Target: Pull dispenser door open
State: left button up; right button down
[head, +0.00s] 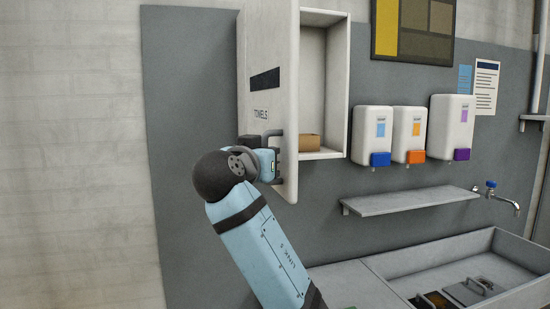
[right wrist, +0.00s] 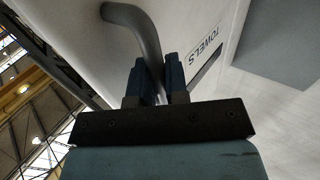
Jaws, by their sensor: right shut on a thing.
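The white towel dispenser (head: 324,85) hangs on the grey wall panel. Its door (head: 272,75), marked TOWELS, stands swung open to the left, and the inside of the cabinet shows. A brown block-like item (head: 309,142) lies on the cabinet floor. My right gripper (head: 272,157) is at the lower part of the door. In the right wrist view my right gripper (right wrist: 158,82) is shut on the grey curved door handle (right wrist: 146,40), with one finger on each side of it. The handle also shows in the head view, partly hidden by the gripper. My left gripper is not in view.
Three soap dispensers (head: 375,135) hang to the right of the cabinet. A grey shelf (head: 410,200) juts out below them. A sink (head: 460,262) with a tap (head: 503,197) is at lower right. The wall left of the door is clear.

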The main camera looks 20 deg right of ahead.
dwell(0.3)
jog(key=c, duration=1.4)
grip_release()
jog(key=b+v, duration=0.3)
jog(key=v, duration=1)
jog(key=shift+s+a+b, duration=0.25)
jog(key=shift+a+b, duration=0.05)
jog(key=shift+b, duration=0.05)
